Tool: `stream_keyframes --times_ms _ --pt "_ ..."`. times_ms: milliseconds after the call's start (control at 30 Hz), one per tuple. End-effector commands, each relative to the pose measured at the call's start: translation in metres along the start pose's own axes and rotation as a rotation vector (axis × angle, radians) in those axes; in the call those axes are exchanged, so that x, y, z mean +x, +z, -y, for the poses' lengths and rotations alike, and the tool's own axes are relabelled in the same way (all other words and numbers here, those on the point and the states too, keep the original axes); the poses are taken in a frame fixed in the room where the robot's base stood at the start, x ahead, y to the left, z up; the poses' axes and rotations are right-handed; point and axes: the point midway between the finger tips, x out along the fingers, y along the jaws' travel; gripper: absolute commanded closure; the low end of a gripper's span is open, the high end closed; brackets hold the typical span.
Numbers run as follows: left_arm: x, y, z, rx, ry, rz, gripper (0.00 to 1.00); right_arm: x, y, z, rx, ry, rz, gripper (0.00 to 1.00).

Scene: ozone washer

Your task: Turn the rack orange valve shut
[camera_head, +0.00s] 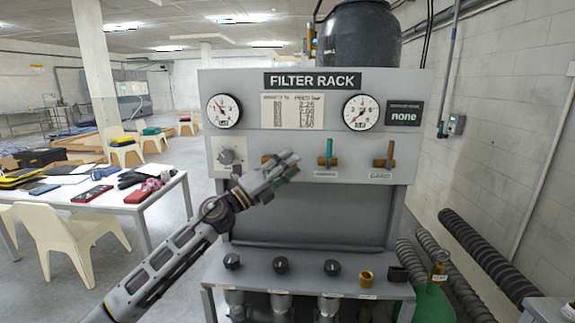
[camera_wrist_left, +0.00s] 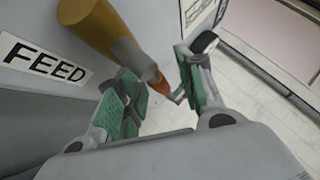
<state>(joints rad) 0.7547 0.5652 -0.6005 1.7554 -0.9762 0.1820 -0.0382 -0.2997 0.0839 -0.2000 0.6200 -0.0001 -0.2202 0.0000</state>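The filter rack (camera_head: 310,215) has a row of valves on its panel. At the valve labelled FEED, the left wrist view shows a brass body (camera_wrist_left: 100,25), a grey stem and an orange handle (camera_wrist_left: 159,83). My left gripper (camera_head: 288,166) is in front of this valve and hides most of it in the head view. Its green-padded fingers (camera_wrist_left: 158,90) are apart, with the orange handle between them; contact is not clear. A green-handled valve (camera_head: 329,152) is in the middle. A valve with an orange-brown handle (camera_head: 390,153) is at the right. My right gripper is out of view.
Two gauges (camera_head: 225,111) and (camera_head: 361,112) and a grey knob (camera_head: 227,156) are on the panel. Black knobs (camera_head: 281,265) line the lower shelf. A white table (camera_head: 160,197) and chair (camera_head: 70,240) stand left; ribbed hoses (camera_head: 485,255) lie right.

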Motion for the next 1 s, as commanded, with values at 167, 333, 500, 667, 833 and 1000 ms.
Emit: stream_keyframes --times_ms 167,333,500,667,833,1000 --pt "-0.0002 -0.0002 -0.0003 0.0 0.0 0.0 0.62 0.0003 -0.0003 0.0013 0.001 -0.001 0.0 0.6" --pt "-0.0003 -0.0002 -0.0004 0.0 0.0 0.0 0.84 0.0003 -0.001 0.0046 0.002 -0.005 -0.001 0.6" --pt "-0.0004 -0.0002 -0.0005 0.0 0.0 0.0 1.0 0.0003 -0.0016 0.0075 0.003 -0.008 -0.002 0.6" --pt "-0.0004 -0.0002 -0.0006 0.0 0.001 0.0 1.0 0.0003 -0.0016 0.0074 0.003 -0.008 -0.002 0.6" --pt "-0.0009 0.0001 -0.0009 -0.001 0.0 0.001 1.0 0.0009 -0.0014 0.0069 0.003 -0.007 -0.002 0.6" --pt "-0.0033 0.0023 -0.0014 -0.006 -0.004 0.005 1.0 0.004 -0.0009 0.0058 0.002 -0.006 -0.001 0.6"
